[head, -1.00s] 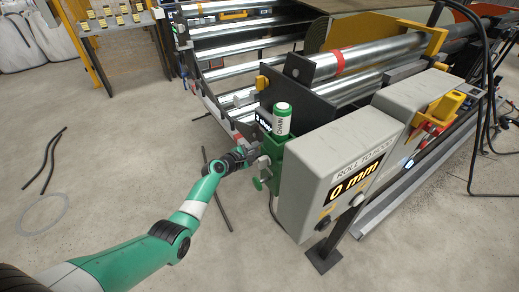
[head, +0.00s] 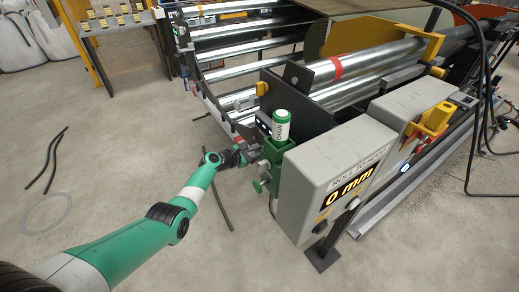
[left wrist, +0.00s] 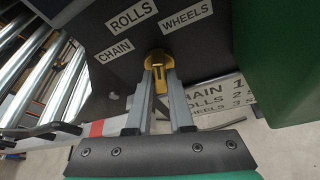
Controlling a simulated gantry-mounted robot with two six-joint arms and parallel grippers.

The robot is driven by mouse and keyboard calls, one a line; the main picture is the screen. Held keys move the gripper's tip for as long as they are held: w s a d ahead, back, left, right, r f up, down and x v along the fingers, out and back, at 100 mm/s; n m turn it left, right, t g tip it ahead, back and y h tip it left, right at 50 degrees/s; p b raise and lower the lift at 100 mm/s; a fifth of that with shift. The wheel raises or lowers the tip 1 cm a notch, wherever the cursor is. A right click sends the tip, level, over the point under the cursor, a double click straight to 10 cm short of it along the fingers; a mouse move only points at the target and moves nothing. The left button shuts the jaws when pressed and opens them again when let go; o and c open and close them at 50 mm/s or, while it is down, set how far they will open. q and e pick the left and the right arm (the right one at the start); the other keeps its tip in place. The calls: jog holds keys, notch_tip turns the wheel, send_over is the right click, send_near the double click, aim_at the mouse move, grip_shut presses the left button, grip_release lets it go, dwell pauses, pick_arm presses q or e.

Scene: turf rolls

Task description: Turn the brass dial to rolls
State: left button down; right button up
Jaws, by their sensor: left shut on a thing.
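The brass dial (left wrist: 159,62) is on a dark panel in the left wrist view. Labels stand around it: CHAIN (left wrist: 115,50), ROLLS (left wrist: 131,14) and WHEELS (left wrist: 187,22). My left gripper (left wrist: 160,80) is shut on the dial, with one grey finger on each side of its brass grip. The fingers hide part of the dial, and I cannot tell for sure which label it points to. In the head view my left gripper (head: 250,152) reaches in at the machine's near end, and the dial is hidden there. My right gripper is out of view.
A plate (left wrist: 212,98) listing CHAIN, ROLLS and WHEELS with numbers is partly behind the fingers. A green-and-white CHAIN canister (head: 281,125) stands in a green holder (head: 272,165) close to my gripper. A grey box (head: 325,165) reads 0 mm. Floor at left is mostly clear.

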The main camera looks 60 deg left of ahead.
pick_arm(q)
jog(key=shift+a+n+h+b, duration=0.15)
jog(key=shift+n+h+b, duration=0.3)
jog(key=shift+n+h, duration=0.75)
jog(key=c, duration=0.8)
grip_release()
